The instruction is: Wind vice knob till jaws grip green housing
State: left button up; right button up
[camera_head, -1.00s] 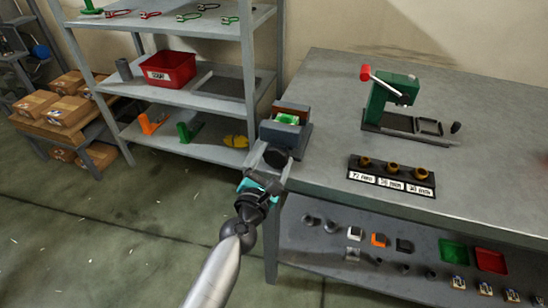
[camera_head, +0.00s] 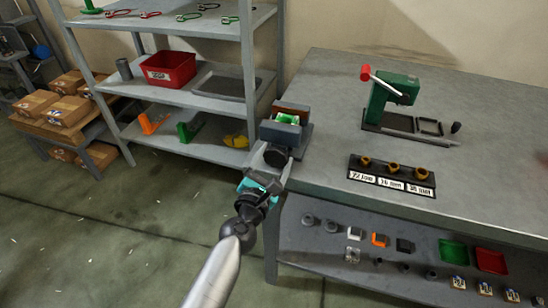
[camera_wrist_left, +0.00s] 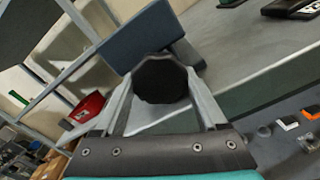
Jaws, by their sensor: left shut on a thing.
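The vice (camera_head: 295,133) is fixed at the left corner of the workbench, with a blue-grey front jaw and a brownish rear jaw. The green housing (camera_head: 287,118) sits between the jaws; whether both jaws touch it is too small to tell. The black vice knob (camera_head: 276,156) faces the front. My left gripper (camera_head: 275,158) is shut on the knob. In the left wrist view, the fingers lie on either side of the dark faceted knob (camera_wrist_left: 160,80), with the blue-grey jaw (camera_wrist_left: 140,38) behind it. The housing is hidden there. My right gripper is not in view.
A green press (camera_head: 390,100) with a red-tipped lever stands on the workbench (camera_head: 480,170). A black rack (camera_head: 392,176) with several brass pieces lies near the front edge. A shelf unit (camera_head: 190,100) with a red bin (camera_head: 168,69) stands left of the vice.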

pick_arm(q)
jog(key=o, duration=1.1)
jog(key=shift+w+r+m, duration=0.1)
jog(key=shift+r+m, duration=0.3)
jog(key=shift+m, duration=0.2)
jog(key=shift+o, duration=0.8)
jog(key=shift+d+f+n, duration=0.1)
jog(key=shift+f+n, duration=0.05)
jog(key=shift+n, duration=0.35)
jog(key=shift+o, duration=0.3)
jog(key=shift+s+a+f, duration=0.2)
jog(key=shift+s+f, duration=0.45)
jog(key=shift+s, duration=0.05)
jog(key=shift+s+a, duration=0.1)
jog(key=shift+s, duration=0.1)
jog(key=s, duration=0.2)
jog(key=s+a+r, duration=0.1)
jog(key=shift+s+p, duration=0.15)
jog(key=shift+p, duration=0.15)
jog(key=shift+s+a+f, duration=0.1)
jog(key=shift+s+a, duration=0.05)
jog(key=shift+s, duration=0.2)
jog(key=b, duration=0.2)
send_near(274, 161)
jog(key=v, duration=0.6)
jog(key=shift+s, duration=0.4)
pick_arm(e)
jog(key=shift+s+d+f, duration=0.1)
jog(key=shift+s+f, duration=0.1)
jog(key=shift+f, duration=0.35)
